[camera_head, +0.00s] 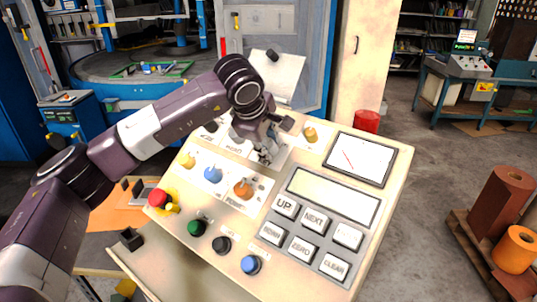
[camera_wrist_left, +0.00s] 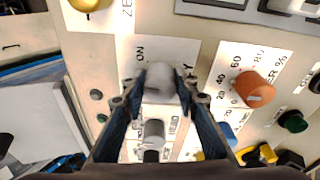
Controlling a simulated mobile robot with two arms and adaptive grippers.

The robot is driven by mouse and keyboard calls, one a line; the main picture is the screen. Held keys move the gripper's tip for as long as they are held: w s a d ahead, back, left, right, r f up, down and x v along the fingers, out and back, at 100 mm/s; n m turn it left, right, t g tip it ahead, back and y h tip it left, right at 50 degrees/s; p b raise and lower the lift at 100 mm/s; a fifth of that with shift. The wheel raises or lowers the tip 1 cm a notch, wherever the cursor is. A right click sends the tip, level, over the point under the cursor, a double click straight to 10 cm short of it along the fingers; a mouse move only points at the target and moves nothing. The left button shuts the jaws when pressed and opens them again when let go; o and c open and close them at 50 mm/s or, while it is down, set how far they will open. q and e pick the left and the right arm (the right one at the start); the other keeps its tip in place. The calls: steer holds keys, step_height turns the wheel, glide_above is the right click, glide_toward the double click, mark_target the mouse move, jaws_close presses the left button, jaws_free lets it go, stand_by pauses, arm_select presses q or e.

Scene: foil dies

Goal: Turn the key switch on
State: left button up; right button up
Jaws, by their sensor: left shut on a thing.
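The key switch (camera_wrist_left: 163,82) is a grey knob on a white plate with the letters ON and KEY beside it in the left wrist view. My left gripper (camera_wrist_left: 162,97) is shut on this knob, one fingertip on each side. In the head view my left gripper (camera_head: 266,148) reaches down to the upper part of the beige control panel (camera_head: 228,238) and hides most of the switch. The exact angle of the key is hard to tell. My right gripper is not in view.
Near the gripper are an orange dial (camera_head: 243,188), a blue knob (camera_head: 213,174) and a brass knob (camera_head: 310,134). A red mushroom button (camera_head: 158,198) sits at the panel's left edge. A gauge (camera_head: 360,158) and labelled push buttons (camera_head: 314,219) lie to the right.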

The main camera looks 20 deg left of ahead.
arm_select(q)
steer(key=m+b, duration=0.2)
steer(key=m, duration=0.2)
steer(key=shift+f+t+b, duration=0.15)
steer(key=shift+t+b, duration=0.15)
steer(key=shift+b, duration=0.05)
steer(key=shift+s+m+h+b, duration=0.1)
steer(key=shift+m+h+b, duration=0.4)
steer(key=shift+m, duration=1.3)
steer(key=shift+o, duration=0.2)
steer(key=shift+c, duration=0.2)
steer(key=o, duration=1.2)
steer(key=shift+c, duration=0.2)
steer(key=shift+s+a+r, duration=0.1)
steer(key=shift+r, duration=0.1)
steer(key=d+v, duration=0.1)
steer(key=v, duration=1)
steer(key=shift+s+a+r, duration=0.15)
steer(key=shift+s+a, duration=0.2)
steer(key=shift+s, duration=0.05)
